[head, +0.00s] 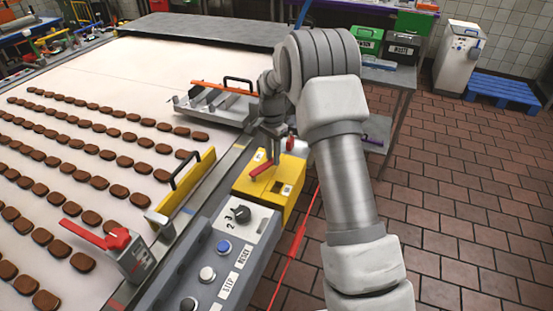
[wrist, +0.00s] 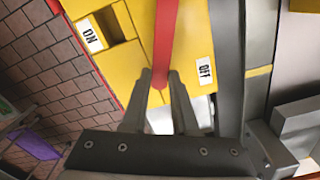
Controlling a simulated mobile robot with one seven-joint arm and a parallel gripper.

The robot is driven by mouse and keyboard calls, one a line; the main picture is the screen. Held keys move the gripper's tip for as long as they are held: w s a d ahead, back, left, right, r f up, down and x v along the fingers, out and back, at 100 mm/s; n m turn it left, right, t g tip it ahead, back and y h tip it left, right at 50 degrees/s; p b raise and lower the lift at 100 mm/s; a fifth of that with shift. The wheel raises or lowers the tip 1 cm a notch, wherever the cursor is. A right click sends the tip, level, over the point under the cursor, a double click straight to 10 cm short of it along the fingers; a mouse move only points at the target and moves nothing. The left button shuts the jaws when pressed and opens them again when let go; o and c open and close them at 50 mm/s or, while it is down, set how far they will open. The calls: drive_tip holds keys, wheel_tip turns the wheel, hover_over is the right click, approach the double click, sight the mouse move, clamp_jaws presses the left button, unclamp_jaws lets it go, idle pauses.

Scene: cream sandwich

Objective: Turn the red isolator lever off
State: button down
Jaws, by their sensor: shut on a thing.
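The red isolator lever (head: 262,169) sits on a yellow box (head: 243,185) at the right side of the conveyor. In the wrist view the lever (wrist: 165,40) runs down between the two fingers of my gripper (wrist: 160,78), which are shut on it. The yellow box (wrist: 190,35) carries an ON label (wrist: 89,35) to the left of the lever and an OFF label (wrist: 205,69) to its right. The lever lies between the two labels. In the head view my gripper (head: 271,150) comes down over the box, and my arm hides part of the area behind it.
A grey panel with a black selector knob (head: 241,213), a blue button (head: 224,247) and a white button (head: 207,274) adjoins the box. A separate red-handled lever (head: 97,235) stands at the lower left. A yellow guard (head: 182,185) edges the belt, which carries rows of brown biscuits.

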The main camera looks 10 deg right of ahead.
drive_tip(key=shift+w+a+n, duration=0.55)
drive_tip(key=shift+w+n, duration=0.1)
drive_tip(key=shift+n, duration=0.55)
drive_tip(key=shift+w+a+n, duration=0.55)
drive_tip(key=shift+w+n, duration=0.05)
drive_tip(key=shift+n, duration=0.6)
drive_tip(key=shift+r, duration=0.1)
drive_tip(key=c, duration=0.7)
unclamp_jaws()
drive_tip(key=shift+a, duration=0.1)
drive_tip(key=shift+r, duration=8.65)
